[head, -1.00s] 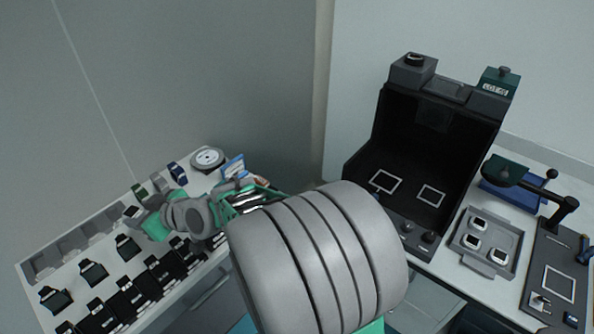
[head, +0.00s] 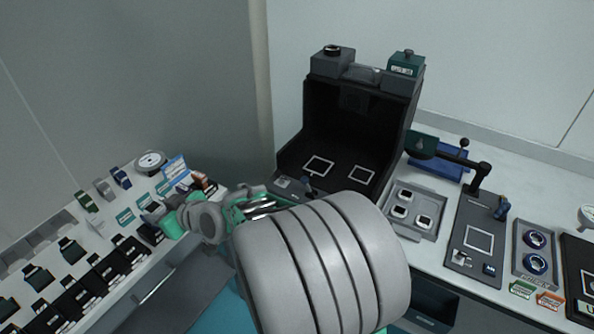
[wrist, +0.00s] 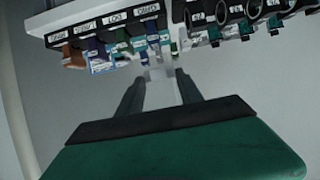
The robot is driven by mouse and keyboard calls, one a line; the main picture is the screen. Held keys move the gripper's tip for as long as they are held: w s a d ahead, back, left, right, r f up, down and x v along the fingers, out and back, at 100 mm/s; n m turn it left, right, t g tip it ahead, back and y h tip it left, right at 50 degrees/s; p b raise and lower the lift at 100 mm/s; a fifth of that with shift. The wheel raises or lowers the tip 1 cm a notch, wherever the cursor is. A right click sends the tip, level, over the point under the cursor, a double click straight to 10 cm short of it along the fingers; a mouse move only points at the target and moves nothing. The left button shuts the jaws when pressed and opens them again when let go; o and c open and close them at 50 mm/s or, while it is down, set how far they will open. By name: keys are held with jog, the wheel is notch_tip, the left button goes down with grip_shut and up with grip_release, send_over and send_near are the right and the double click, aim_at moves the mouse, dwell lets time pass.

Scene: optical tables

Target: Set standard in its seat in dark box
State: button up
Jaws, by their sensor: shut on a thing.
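My gripper (wrist: 158,92) is shut on a small pale piece (wrist: 160,88), seen between the two dark fingers in the wrist view. I take it to be the standard, but its face cannot be made out. In the head view my gripper (head: 153,212) is at the left, in front of the left table, and the piece is too small to tell there. The dark box (head: 312,120) stands open-fronted on the right table, well to the right of my gripper. Its floor has two white square outlines, a left seat (head: 318,165) and a right seat (head: 362,174).
The left table (head: 110,270) holds rows of dark holders and labels. A grey tray (head: 413,228) with several small square pieces lies right of the box. Beyond it are a plate with a lever (head: 478,242) and a swing arm (head: 455,157).

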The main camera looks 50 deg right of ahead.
jog(key=s+d+f+m+g+h+b, duration=0.1)
jog(key=s+d+m+h, duration=0.35)
jog(key=d, duration=0.75)
jog(key=s+d+f+m+g+h, duration=0.1)
jog(key=s+d+m+h, duration=0.3)
jog(key=d, duration=0.8)
jog(key=s+d+r+m+g+h, duration=0.25)
jog(key=s+d+m+g, duration=0.2)
jog(key=s+d, duration=0.35)
jog(key=s+d+r+m+g+h, duration=0.2)
jog(key=s+d+m+g+h, duration=0.25)
jog(key=s+d, duration=0.4)
send_over(358, 180)
jog(key=shift+m+y, duration=0.35)
jog(key=shift+m, duration=0.1)
jog(key=f, duration=0.9)
jog(key=shift+a, duration=0.35)
jog(key=shift+d+f, duration=0.2)
jog(key=shift+f, duration=0.15)
jog(key=shift+d+f+p, duration=0.1)
jog(key=shift+f+p, duration=0.25)
jog(key=shift+f, duration=1.4)
jog(key=o, duration=1.3)
jog(key=shift+o, duration=0.6)
jog(key=shift+r, duration=0.15)
jog(key=v, duration=1.2)
